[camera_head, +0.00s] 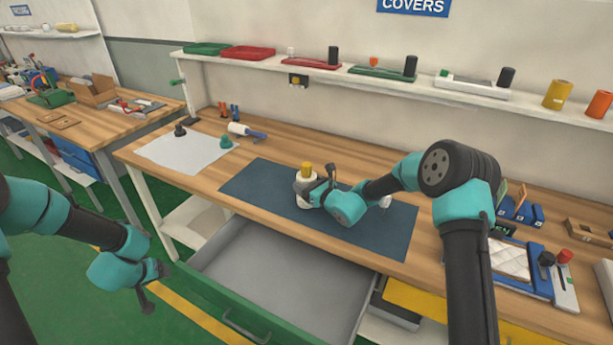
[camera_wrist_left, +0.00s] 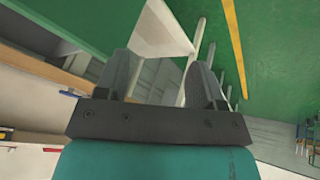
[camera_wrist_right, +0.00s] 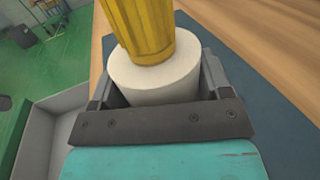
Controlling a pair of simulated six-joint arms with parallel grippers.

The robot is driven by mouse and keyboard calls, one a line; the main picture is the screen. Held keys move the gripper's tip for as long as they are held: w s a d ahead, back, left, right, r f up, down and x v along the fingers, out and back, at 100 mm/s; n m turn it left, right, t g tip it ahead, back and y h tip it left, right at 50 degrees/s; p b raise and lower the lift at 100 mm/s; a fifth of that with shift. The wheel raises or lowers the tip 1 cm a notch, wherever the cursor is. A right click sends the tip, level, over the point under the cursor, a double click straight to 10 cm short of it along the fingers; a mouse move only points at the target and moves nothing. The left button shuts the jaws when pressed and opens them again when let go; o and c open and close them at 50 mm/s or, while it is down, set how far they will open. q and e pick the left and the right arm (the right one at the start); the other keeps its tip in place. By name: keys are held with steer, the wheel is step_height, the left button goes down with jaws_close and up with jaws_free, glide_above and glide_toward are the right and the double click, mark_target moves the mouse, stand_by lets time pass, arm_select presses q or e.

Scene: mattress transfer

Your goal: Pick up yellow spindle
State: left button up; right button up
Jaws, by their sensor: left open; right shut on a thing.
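The yellow spindle (camera_head: 306,168) shows as a ribbed yellow top on a thick white cylindrical body (camera_head: 301,188), upright over the dark blue mat (camera_head: 255,185). I cannot tell whether its base touches the mat. My right gripper (camera_head: 308,190) is shut on the white body. In the right wrist view, the yellow part (camera_wrist_right: 147,28) stands above the jaws, and the white body (camera_wrist_right: 155,80) sits between them. My left gripper (camera_head: 150,285) is open and empty, off to the left in front of the bench. Its spread fingers show in the left wrist view (camera_wrist_left: 160,80).
An open grey drawer (camera_head: 285,275) juts out below the bench front. A small white object (camera_head: 385,202) stands on the mat's right part. A white sheet (camera_head: 180,152) with dark and green pieces lies at left. Trays (camera_head: 500,260) crowd the right; a shelf (camera_head: 400,82) runs behind.

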arm_select(q)
step_height(320, 180, up, 3)
steer(key=w+a, duration=0.2)
step_height(320, 180, up, 27)
steer(key=m+g, duration=0.2)
steer(key=m, duration=0.5)
glide_above(305, 165)
steer(key=s+a, duration=0.1)
steer(key=s, duration=0.3)
steer(key=shift+w+a, duration=0.1)
steer(key=shift+a, duration=0.05)
steer(key=x, duration=0.6)
steer(key=shift+w+f, duration=0.3)
steer(key=shift+f, duration=0.05)
